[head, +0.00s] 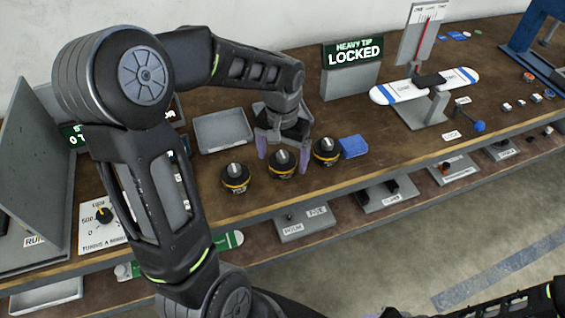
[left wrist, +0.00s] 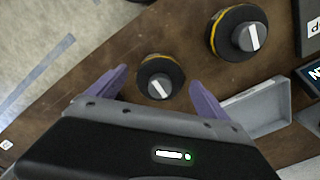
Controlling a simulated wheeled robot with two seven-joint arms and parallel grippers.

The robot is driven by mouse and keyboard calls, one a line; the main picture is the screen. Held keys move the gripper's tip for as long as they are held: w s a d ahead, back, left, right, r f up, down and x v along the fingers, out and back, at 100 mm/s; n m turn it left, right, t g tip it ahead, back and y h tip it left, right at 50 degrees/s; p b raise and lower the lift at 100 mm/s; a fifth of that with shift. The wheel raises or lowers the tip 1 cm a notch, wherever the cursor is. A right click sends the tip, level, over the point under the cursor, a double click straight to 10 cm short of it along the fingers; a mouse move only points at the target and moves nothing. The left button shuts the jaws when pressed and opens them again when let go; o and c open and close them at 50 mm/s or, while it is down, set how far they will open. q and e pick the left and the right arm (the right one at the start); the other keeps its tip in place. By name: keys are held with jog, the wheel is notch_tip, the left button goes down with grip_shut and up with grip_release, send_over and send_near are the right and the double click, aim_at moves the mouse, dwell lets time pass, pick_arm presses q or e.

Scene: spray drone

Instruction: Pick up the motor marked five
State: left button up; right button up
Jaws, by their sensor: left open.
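Three black motors with yellow bands and grey shafts stand in a row near the workbench's front edge: the left motor (head: 235,178), the middle motor (head: 281,163) and the right motor (head: 326,152). Their markings are too small to read, so I cannot tell which is five. My left gripper (head: 282,160) is open and empty, its purple fingers pointing down on either side of the middle motor. In the left wrist view, one motor (left wrist: 160,78) shows between the open fingertips (left wrist: 158,80), and another motor (left wrist: 238,35) stands at the upper right.
A grey tray (head: 222,131) lies behind the motors. A blue block (head: 354,147) sits right beside the right motor. A "HEAVY TIP LOCKED" sign (head: 352,68) and a propeller balancing stand (head: 430,105) are farther right. A lower shelf (head: 340,215) holds labelled trays.

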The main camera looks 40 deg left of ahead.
pick_arm(q)
jog(key=shift+c, duration=0.6)
grip_shut()
dwell(0.7)
